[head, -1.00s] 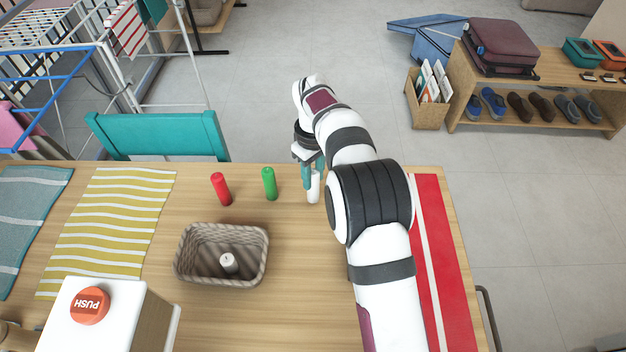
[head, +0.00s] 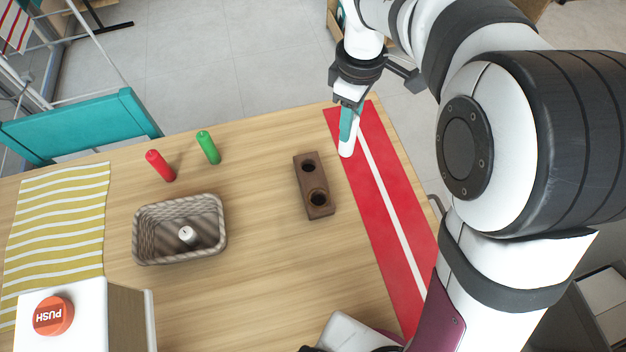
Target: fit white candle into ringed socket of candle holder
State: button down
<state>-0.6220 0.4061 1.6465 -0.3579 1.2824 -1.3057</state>
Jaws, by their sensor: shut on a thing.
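My gripper (head: 350,124) is shut on the white candle (head: 346,149), which is held roughly upright with its lower end showing below the teal fingers. The candle appears over the red runner's left edge; I cannot tell its height exactly. The candle holder (head: 299,182) is a dark brown block on the table, to the left of and nearer than the candle. It has two round sockets. The nearer socket (head: 318,198) appears to have a ring around its rim; the farther socket (head: 308,167) looks plain. Both look empty. The candle is apart from the holder.
A wicker basket (head: 150,249) holds a short white candle (head: 186,234). A white box with a red push button (head: 53,315) is at the front left. The table around the holder is clear.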

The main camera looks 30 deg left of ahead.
jog(key=s+d, duration=0.5)
jog(key=d, duration=0.4)
jog(key=shift+s+a+f, duration=0.5)
jog(key=shift+a+f, duration=1.25)
jog(key=shift+f, duration=0.1)
jog(key=shift+s+a+f, duration=0.45)
jog(key=shift+a+f, duration=1.3)
jog(key=shift+f, duration=0.15)
jog(key=shift+s+a+f, duration=0.5)
jog(key=shift+a+f, duration=1.25)
jog(key=shift+f, duration=0.1)
jog(key=shift+f, duration=0.1)
jog(key=c, duration=0.6)
grip_release()
